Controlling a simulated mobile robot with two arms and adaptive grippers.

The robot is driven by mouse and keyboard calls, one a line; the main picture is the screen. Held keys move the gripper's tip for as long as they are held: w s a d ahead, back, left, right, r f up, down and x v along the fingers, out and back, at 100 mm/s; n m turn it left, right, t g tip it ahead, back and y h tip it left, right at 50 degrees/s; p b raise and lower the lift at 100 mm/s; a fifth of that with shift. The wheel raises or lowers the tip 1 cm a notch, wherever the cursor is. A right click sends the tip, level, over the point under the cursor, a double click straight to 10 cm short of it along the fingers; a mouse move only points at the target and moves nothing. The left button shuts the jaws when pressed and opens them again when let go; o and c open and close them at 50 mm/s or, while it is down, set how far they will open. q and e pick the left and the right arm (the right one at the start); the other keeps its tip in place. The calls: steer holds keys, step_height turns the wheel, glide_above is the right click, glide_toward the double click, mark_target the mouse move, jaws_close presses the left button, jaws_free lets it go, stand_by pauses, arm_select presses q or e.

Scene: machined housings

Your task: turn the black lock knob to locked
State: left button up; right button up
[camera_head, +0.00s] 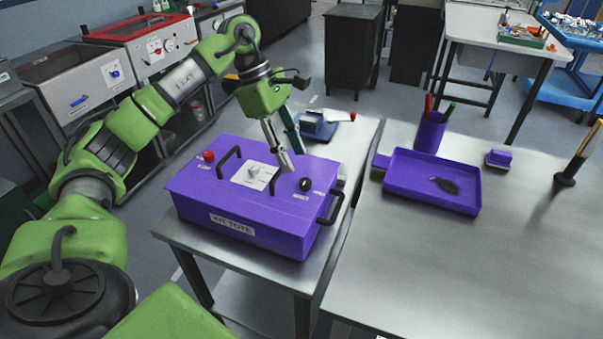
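The black lock knob (305,184) is a small dark knob on the right part of the top of a purple box (262,238) labelled "KIT TOTE". Small white labels sit beside the knob, too small to read, and I cannot tell which way the knob points. My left gripper (294,160) reaches down over the box, its two fingers apart with nothing seen between them. The fingertips are just above and left of the black knob and appear clear of it. My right gripper is out of view.
The box top also carries a white plate with a pale knob (254,171), a red knob (209,156) and black handles (228,161).

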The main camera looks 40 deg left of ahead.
mark_target(304, 181)
arm_select(q)
steer(key=x, duration=0.6)
steer(key=shift+w+d+f+p, duration=0.15)
steer(key=shift+f+p, duration=0.1)
steer(key=shift+p, duration=0.15)
jaws_close()
